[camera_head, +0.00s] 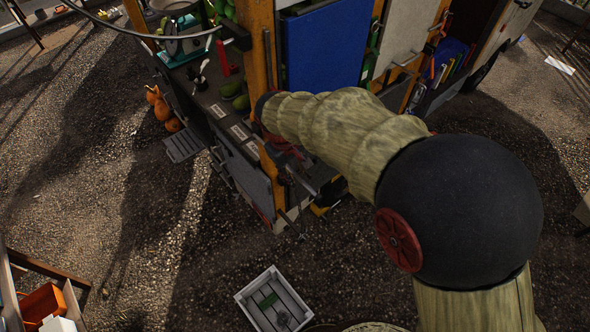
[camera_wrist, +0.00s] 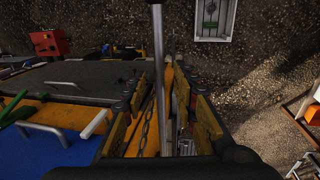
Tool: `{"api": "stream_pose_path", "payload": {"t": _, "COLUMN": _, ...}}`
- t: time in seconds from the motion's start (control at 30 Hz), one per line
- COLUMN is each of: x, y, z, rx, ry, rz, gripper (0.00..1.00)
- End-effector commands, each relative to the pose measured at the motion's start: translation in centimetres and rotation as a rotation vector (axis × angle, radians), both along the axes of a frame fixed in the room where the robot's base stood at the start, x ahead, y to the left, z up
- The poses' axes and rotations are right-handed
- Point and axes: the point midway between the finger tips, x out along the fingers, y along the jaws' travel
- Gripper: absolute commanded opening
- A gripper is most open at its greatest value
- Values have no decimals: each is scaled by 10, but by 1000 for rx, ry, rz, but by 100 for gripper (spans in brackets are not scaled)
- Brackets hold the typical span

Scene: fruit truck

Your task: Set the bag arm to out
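In the wrist view my gripper (camera_wrist: 162,92) has its two yellow-padded fingers spread apart. A thin grey metal rod (camera_wrist: 158,45), which looks like the bag arm, runs down the picture between the fingers. A gap shows on both sides of it, so I see no grip on it. A chain hangs beside the rod, and a yellow post lies behind. In the head view my gripper is at the truck's front corner, partly hidden by my arm. Thin rods (camera_head: 291,222) show below that corner; I cannot tell which of them is the bag arm.
The fruit truck's dark side counter (camera_head: 225,120) and yellow corner post (camera_head: 272,178) are close to my gripper. A blue panel (camera_head: 322,48) is behind my arm. A white slatted crate (camera_head: 274,300) stands on the gravel. Open gravel lies left of it.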

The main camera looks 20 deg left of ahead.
Motion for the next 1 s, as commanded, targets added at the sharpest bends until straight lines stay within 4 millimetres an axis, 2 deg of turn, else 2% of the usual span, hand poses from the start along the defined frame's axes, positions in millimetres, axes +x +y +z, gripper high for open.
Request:
{"api": "stream_pose_path", "payload": {"t": 0.13, "x": 0, "y": 0, "z": 0, "rx": 0, "ry": 0, "rz": 0, "gripper": 28}}
{"api": "stream_pose_path", "payload": {"t": 0.63, "x": 0, "y": 0, "z": 0, "rx": 0, "ry": 0, "rz": 0, "gripper": 0}}
{"api": "stream_pose_path", "payload": {"t": 1.0, "x": 0, "y": 0, "z": 0, "rx": 0, "ry": 0, "rz": 0, "gripper": 0}}
